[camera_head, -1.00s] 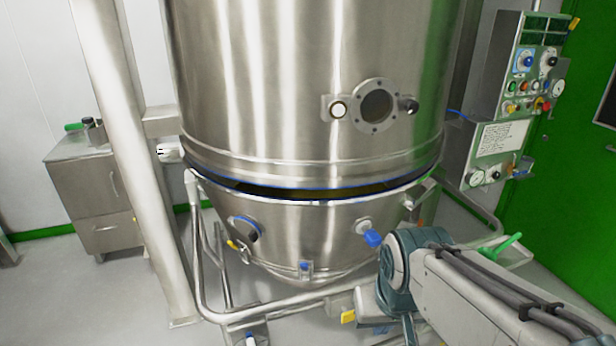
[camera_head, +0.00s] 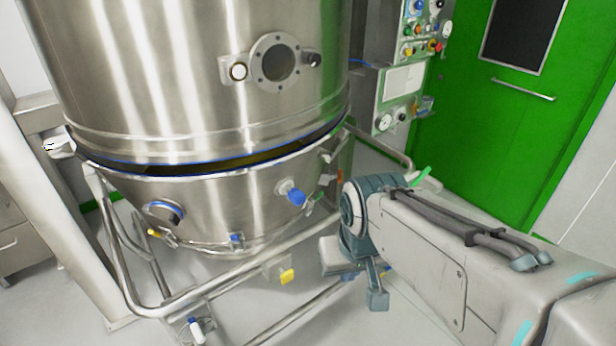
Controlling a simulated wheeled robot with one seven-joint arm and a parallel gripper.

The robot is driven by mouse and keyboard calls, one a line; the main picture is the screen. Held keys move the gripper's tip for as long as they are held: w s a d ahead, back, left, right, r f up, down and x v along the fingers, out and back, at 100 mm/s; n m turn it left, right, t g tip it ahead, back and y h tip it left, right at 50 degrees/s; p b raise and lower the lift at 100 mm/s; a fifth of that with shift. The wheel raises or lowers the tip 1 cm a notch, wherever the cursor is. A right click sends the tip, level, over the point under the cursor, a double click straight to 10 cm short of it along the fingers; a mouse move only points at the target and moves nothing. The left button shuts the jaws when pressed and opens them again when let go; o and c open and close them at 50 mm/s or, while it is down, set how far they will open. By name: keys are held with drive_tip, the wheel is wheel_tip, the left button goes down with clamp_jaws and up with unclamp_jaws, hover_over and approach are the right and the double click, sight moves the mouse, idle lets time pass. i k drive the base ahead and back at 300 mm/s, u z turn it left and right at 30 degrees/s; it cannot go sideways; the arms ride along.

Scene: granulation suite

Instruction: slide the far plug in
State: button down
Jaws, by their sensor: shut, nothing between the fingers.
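A round blue plug (camera_head: 295,196) sticks out of a short steel port on the right side of the product bowl (camera_head: 215,200). A second port with a blue ring (camera_head: 164,212) is on the bowl's left side, and a small blue fitting (camera_head: 236,240) is low at the front. I cannot tell from this view which is the far plug. My gripper (camera_head: 377,299) hangs below my wrist, right of the bowl and apart from it. It is shut and empty, seen small and partly behind my arm.
The steel vessel (camera_head: 200,70) stands above the bowl, with a dark gap between. A control panel (camera_head: 400,90) and green door (camera_head: 480,120) are behind. Some floor is clear beneath my arm.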

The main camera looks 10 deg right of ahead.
sight(296, 196)
drive_tip(key=k, duration=1.2)
drive_tip(key=u, duration=0.7)
drive_tip(key=i, duration=0.85)
drive_tip(key=z, duration=0.5)
drive_tip(key=i, duration=0.6)
drive_tip(key=z, duration=0.55)
